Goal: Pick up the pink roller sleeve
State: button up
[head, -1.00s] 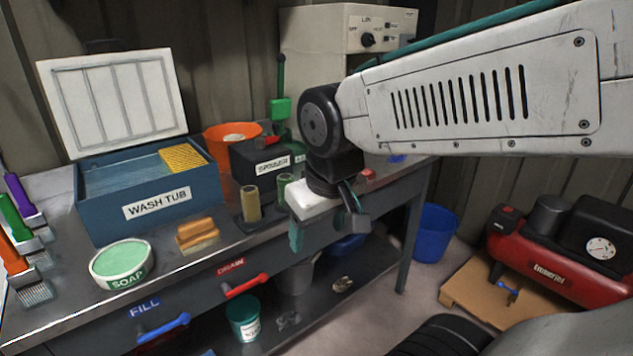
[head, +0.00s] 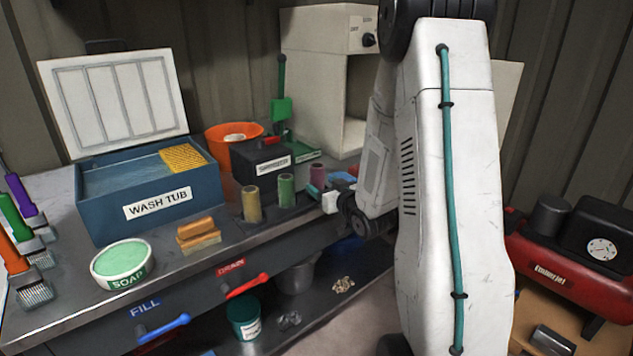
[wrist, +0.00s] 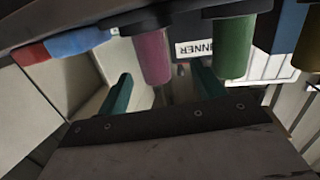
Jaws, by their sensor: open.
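The pink roller sleeve (head: 317,173) stands upright at the right end of a row of sleeves on the bench, partly hidden by my gripper in the head view. In the wrist view, which looks upside down, the pink sleeve (wrist: 152,55) shows near the gap between the teal fingers. My gripper (wrist: 160,78) is open, with one finger to each side of the sleeve in that picture. I see no finger touching it. In the head view my gripper (head: 325,190) is low at the bench, close to the sleeve.
The green sleeve (head: 286,191) stands close beside the pink one, with the tan sleeve (head: 251,204) further left. A black labelled box (head: 262,163) is behind them. Blue (wrist: 78,40) and red (wrist: 30,53) items lie on the pink sleeve's other side. A grey cabinet (head: 317,80) stands behind.

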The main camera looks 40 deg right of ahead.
aim_at(321, 180)
jog(key=shift+s+d+f+t, duration=0.2)
jog(key=shift+d+f+t, duration=0.15)
jog(key=shift+d+t, duration=0.15)
jog(key=w, duration=0.2)
jog(key=w+d, duration=0.1)
jog(key=w, duration=0.4)
jog(key=shift+w+d, duration=0.15)
jog(key=shift+w, duration=0.15)
jog(key=c, duration=1.1)
